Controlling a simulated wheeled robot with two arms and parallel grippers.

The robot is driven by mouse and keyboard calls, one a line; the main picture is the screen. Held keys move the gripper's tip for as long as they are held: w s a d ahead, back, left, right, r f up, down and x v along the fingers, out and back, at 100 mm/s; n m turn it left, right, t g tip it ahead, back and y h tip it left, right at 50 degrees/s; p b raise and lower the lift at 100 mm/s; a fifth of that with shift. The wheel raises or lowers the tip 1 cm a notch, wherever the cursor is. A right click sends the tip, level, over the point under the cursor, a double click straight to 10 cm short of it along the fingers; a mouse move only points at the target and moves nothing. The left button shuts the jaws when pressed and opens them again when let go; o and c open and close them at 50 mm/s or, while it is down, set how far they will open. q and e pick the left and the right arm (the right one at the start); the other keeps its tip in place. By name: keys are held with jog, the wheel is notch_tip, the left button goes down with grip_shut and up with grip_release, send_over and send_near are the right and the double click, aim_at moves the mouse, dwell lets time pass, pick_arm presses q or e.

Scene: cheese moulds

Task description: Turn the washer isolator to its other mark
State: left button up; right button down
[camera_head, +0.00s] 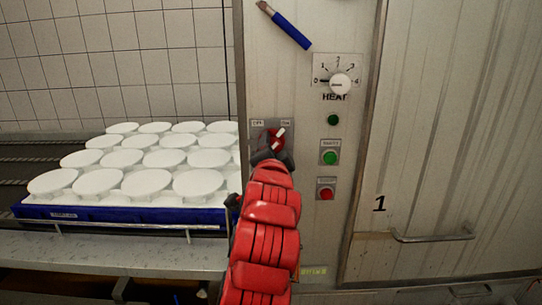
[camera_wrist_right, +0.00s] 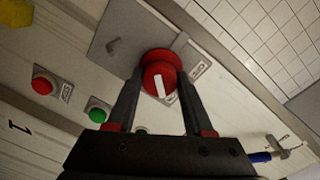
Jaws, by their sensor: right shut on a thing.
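The washer isolator (camera_head: 275,133) is a red rotary knob on a grey plate on the machine's metal front. An OFF label (camera_head: 257,123) is at its upper left and an ON label (camera_head: 286,123) at its upper right. Its white pointer bar leans up and right, toward ON. My right gripper (camera_head: 270,156) reaches up to the knob and hides its lower part. In the right wrist view the gripper (camera_wrist_right: 159,88) is shut on the red knob (camera_wrist_right: 158,66), one finger on each side. My left gripper is not in view.
Right of the isolator are a HEAT dial (camera_head: 340,84), a green button (camera_head: 330,157) and a red button (camera_head: 326,193). A blue-handled tool (camera_head: 290,30) is above. A blue tray (camera_head: 130,217) of white moulds is at left, a door handle (camera_head: 433,237) at right.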

jog(key=m, duration=0.2)
jog(key=m+b, duration=0.1)
jog(key=shift+a+m+y, duration=0.4)
jog(key=shift+r, duration=0.1)
dwell(0.4)
jog(key=c, duration=0.6)
grip_release()
jog(key=o, duration=0.3)
